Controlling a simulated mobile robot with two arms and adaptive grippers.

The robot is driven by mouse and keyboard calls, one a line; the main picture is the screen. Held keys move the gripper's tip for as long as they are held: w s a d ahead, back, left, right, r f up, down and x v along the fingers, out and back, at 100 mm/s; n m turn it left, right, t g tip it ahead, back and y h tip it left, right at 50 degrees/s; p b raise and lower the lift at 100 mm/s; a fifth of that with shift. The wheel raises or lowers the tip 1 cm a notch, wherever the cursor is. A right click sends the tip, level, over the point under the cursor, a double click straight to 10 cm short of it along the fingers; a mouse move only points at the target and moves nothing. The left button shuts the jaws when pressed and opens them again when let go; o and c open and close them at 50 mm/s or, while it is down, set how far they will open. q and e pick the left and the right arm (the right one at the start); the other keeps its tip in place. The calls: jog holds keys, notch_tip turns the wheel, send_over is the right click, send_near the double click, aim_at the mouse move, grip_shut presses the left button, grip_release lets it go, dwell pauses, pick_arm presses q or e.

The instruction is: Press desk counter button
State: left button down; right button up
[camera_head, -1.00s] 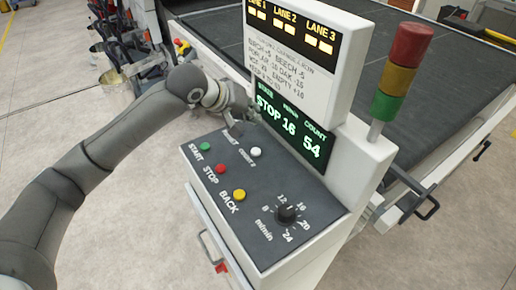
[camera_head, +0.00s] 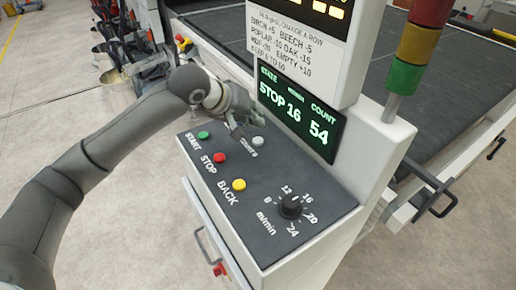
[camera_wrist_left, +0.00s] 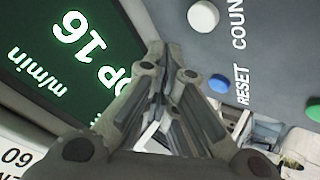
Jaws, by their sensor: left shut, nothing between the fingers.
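The sloping dark desk panel (camera_head: 262,188) carries a white button (camera_head: 258,141) beside small lettering that is hard to read here. In the left wrist view this white button (camera_wrist_left: 203,15) sits beside lettering that begins "COUN". A blue button (camera_wrist_left: 219,83) labelled RESET is below it there; the gripper hides it in the head view. The display (camera_head: 297,114) reads STOP, 16 and count 54. My left gripper (camera_head: 238,132) is shut and empty, close over the panel's upper left, just left of the white button. Its fingers (camera_wrist_left: 170,75) show no clear contact with a button. My right gripper is out of view.
Green START (camera_head: 203,135), red STOP (camera_head: 219,158) and yellow BACK (camera_head: 239,184) buttons line the panel's left side. A speed knob (camera_head: 291,205) is at lower right. The upright display housing (camera_head: 372,150) and signal tower (camera_head: 410,60) stand behind. Open floor lies left.

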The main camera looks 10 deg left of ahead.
aim_at(255, 138)
pick_arm(q)
jog(key=shift+f, duration=1.4)
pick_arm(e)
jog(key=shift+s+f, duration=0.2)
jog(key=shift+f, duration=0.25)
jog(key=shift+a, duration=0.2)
pick_arm(q)
jog(key=shift+f, duration=0.15)
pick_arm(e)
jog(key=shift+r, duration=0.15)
pick_arm(q)
jog(key=shift+f+p, duration=0.2)
jog(key=shift+p, duration=0.15)
jog(key=shift+f, duration=0.1)
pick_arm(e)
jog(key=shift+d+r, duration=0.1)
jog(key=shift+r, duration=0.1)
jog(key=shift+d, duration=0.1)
